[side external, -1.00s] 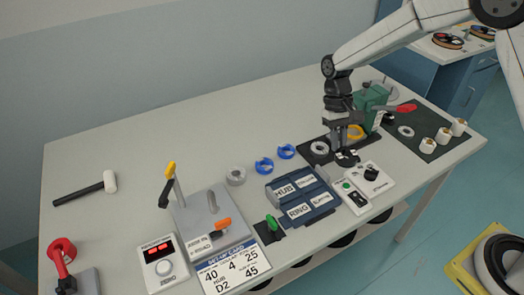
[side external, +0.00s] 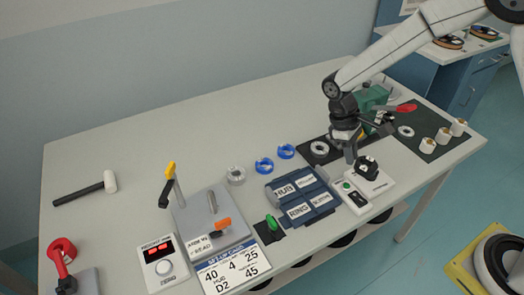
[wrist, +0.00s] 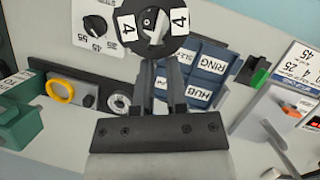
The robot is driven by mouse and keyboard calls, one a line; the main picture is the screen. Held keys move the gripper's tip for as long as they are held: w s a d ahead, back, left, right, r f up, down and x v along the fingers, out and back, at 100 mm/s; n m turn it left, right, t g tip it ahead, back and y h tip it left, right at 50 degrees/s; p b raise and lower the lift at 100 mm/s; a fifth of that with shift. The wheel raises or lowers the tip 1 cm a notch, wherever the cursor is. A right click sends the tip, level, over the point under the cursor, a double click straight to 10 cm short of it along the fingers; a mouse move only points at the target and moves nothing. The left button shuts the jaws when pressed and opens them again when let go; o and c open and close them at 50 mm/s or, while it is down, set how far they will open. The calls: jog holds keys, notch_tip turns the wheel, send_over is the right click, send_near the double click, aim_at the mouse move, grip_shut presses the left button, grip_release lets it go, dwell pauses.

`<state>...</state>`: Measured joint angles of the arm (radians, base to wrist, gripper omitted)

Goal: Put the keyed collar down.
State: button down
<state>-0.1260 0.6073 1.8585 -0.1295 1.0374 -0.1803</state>
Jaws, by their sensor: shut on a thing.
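The keyed collar, which I take to be the black disc with white "4" labels, shows in the wrist view (wrist: 128,24) just beyond my fingertips. Its middle looks light and its detail is unclear. My gripper (wrist: 164,66) is shut on the collar by its near edge. In the side view my gripper (side external: 354,153) holds the collar (side external: 367,165) in front of the white dial box (side external: 377,184), hiding the box's knob. I cannot tell how far the collar is above the box.
A blue bin block (side external: 300,197) with HUB and RING labels stands left of the gripper. A black plate (wrist: 85,89) carries a yellow ring (wrist: 60,91) and a grey ring (wrist: 118,103). Two blue rings (side external: 264,166) lie farther left. A green block (side external: 374,97) stands behind.

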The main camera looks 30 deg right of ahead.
jog(key=s+a+f+n+t+h, duration=0.2)
jog(key=a+n, duration=0.2)
jog(key=n, duration=0.5)
send_over(293, 184)
notch_tip(293, 184, down, 10)
jog(key=shift+r, duration=0.15)
dwell(0.3)
